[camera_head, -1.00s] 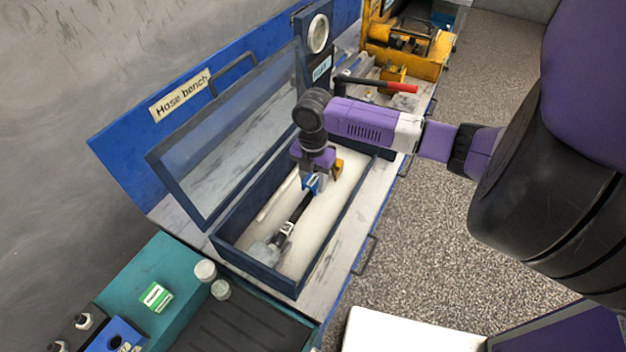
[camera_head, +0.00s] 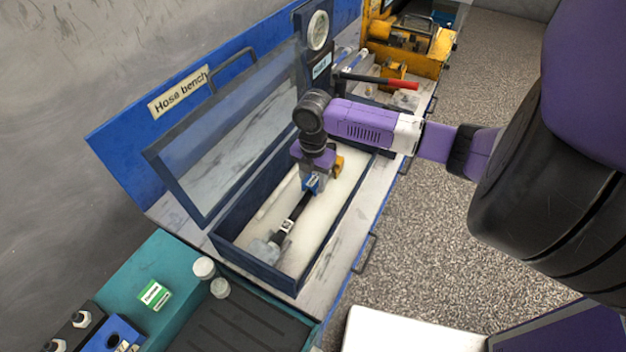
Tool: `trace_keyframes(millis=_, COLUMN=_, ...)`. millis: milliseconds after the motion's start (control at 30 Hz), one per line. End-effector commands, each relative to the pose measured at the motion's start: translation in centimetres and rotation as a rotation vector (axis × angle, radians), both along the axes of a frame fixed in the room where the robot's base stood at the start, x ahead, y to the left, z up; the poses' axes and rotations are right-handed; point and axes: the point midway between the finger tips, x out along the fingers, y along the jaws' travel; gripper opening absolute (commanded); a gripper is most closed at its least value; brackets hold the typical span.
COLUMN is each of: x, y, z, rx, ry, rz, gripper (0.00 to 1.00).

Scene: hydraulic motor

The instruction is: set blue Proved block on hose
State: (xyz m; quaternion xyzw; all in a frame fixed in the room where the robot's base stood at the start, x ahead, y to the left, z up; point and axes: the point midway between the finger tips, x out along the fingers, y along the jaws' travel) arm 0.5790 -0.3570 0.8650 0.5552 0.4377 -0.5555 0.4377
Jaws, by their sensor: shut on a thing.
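My gripper (camera_head: 313,179) points down into the open dark-blue box on the hose bench. It is shut on a small blue block (camera_head: 312,184), which is partly hidden by the fingers. The block is at the upper end of the black hose (camera_head: 293,213), and whether it rests on the hose or is just above it I cannot tell. The hose lies along the pale floor of the box, with a white tag and a clear grey fitting (camera_head: 264,249) at its near end. A yellow part shows just right of my gripper.
The box (camera_head: 248,268) has low walls around the hose, and its clear lid (camera_head: 215,150) stands open on the left. A green-and-white block (camera_head: 154,294) sits on the teal bench at lower left. A red-handled lever (camera_head: 403,84) and yellow machine (camera_head: 410,45) stand behind.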

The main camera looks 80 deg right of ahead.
Motion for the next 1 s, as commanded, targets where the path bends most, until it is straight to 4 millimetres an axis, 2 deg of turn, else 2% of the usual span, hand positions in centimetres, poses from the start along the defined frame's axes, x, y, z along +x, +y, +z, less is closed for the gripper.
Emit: trace_keyframes(millis=1000, x=0.0, y=0.0, z=-1.7, rx=0.0, ry=0.0, rz=0.0, gripper=0.03)
